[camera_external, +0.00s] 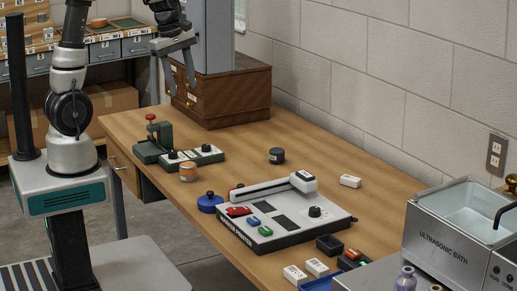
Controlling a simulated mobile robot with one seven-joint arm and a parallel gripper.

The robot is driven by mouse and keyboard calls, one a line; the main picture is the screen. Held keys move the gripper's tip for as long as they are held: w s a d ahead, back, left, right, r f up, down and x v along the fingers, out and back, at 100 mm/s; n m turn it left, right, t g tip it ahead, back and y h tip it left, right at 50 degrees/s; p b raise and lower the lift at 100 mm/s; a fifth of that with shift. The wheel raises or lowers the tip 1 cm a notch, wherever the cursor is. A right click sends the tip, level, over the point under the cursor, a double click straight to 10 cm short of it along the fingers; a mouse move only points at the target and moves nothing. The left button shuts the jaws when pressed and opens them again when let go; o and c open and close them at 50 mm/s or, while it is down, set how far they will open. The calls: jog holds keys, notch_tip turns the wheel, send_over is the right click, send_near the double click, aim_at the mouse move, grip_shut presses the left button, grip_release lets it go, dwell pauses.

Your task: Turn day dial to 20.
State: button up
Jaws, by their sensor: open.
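My gripper (181,88) is open and empty, high in front of the grey cabinet. Its two fingers point down, well above the table and clear of every dial. A green device (205,160) with two black knobs on pale plates sits on the table below it, beside a green press with a red knob (152,119). The left black knob (173,154) and the right black knob (206,148) are both small here. Another black knob (315,211) is on the pale printer-like device. Labels and dial settings are too small to read, so I cannot tell which is the day dial.
A wooden drawer box (230,98) stands behind the green device. An orange-banded jar (188,172), a blue lidded pot (209,202) and a dark round container (277,156) stand nearby. The ultrasonic bath (440,240) fills the right end. The table's back right strip is mostly clear.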

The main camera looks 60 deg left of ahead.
aim_at(173, 152)
jog(key=a+f+n+g+p, duration=0.1)
jog(key=a+f+n+g, duration=0.1)
jog(key=a+f+n, duration=0.75)
jog(key=shift+m+y, duration=0.4)
jog(key=shift+m, duration=0.35)
jog(key=f+b, duration=0.1)
jog(key=f, duration=0.4)
jog(key=a+f+b, duration=0.1)
jog(key=f, duration=0.4)
jog(key=f+b, duration=0.1)
jog(key=f, duration=0.3)
jog(key=shift+w+a+f, duration=0.2)
jog(key=shift+w+f, duration=0.1)
jog(key=shift+f, duration=0.1)
jog(key=c, duration=1.1)
jog(key=shift+o, duration=0.2)
